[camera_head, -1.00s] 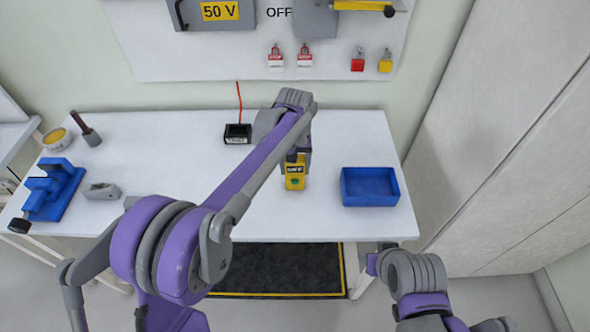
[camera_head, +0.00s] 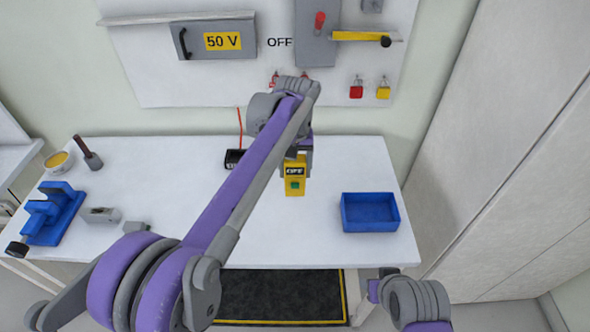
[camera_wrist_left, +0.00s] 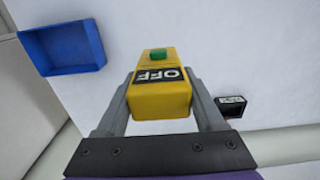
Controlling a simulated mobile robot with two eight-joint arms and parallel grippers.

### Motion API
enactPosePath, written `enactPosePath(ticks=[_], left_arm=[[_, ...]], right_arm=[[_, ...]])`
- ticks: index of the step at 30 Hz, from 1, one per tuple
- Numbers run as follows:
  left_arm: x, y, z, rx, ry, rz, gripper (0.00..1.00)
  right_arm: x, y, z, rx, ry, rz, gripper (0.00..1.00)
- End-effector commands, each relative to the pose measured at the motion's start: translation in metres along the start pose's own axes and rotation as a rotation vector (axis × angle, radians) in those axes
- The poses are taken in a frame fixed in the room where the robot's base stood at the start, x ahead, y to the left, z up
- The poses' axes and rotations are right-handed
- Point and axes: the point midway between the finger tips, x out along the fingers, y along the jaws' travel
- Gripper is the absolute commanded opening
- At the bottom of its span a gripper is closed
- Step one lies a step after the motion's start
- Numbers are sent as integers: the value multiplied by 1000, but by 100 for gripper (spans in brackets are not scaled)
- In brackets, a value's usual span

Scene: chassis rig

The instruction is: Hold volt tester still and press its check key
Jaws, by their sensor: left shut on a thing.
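The volt tester (camera_head: 295,187) is a yellow block with a dark display reading OFF and a green check key (camera_head: 295,185) on its face. In the left wrist view the tester (camera_wrist_left: 160,98) sits between both fingers, its green key (camera_wrist_left: 158,54) toward the far end. My left gripper (camera_head: 296,172) is shut on the tester and holds it over the white table. My right arm shows at the lower right of the head view, in front of the table; its gripper fingers cannot be made out.
A blue tray (camera_head: 370,227) stands on the table (camera_head: 300,243) to the right. A black box (camera_head: 233,158) with a red lead is behind my left arm. A blue vise (camera_head: 50,215) and a grey block (camera_head: 101,215) are at the left. The panel (camera_head: 160,85) rises behind.

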Motion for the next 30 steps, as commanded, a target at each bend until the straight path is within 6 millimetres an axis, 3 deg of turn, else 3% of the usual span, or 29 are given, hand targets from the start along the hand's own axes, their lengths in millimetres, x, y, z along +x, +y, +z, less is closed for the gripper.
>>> enactPosePath(ticks=[30], left_arm=[[38,0,0,0,-1,0,5]], right_arm=[[16,0,18,0,-17,0,50]])
